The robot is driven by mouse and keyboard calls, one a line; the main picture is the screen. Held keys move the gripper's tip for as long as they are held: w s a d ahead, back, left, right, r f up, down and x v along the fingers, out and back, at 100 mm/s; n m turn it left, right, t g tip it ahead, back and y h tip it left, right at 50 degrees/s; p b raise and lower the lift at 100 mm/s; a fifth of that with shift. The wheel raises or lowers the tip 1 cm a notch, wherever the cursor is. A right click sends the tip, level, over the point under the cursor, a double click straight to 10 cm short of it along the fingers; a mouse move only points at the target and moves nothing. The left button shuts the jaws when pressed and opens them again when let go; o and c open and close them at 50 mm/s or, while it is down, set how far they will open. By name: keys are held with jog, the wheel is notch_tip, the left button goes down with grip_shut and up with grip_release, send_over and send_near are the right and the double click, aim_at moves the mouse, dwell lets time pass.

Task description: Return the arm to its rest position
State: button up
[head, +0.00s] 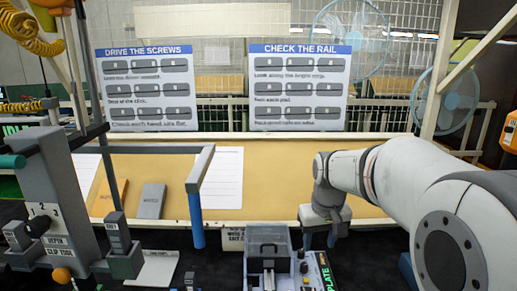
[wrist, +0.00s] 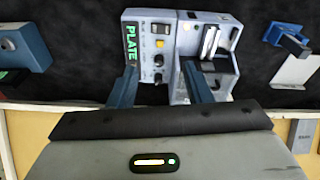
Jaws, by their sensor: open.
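My arm (head: 400,180) is a white jointed arm that reaches in from the right of the head view. My gripper (head: 320,241) points down behind and slightly right of a grey station with a panel marked PLATE (head: 318,270). In the wrist view my gripper (wrist: 161,88) has its two blue fingers apart, with nothing held between them. The PLATE panel (wrist: 146,45) shows beyond the fingers, beside a grey device (wrist: 207,45) with a slot. Whether the fingertips touch the station cannot be told.
A grey clip tool stand (head: 62,195) stands at the left. A blue post with a grey bar (head: 197,205) rises left of the station. A tan board (head: 270,180), instruction sheets (head: 298,88) and wire mesh are behind. Dark bench surface shows between the stand and the station.

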jog(key=s+f+m+t, duration=0.1)
jog(key=s+f, duration=0.1)
jog(key=s, duration=1.8)
jog(key=shift+s+m+t, duration=0.15)
jog(key=shift+m+t, duration=0.15)
jog(key=shift+c, duration=0.3)
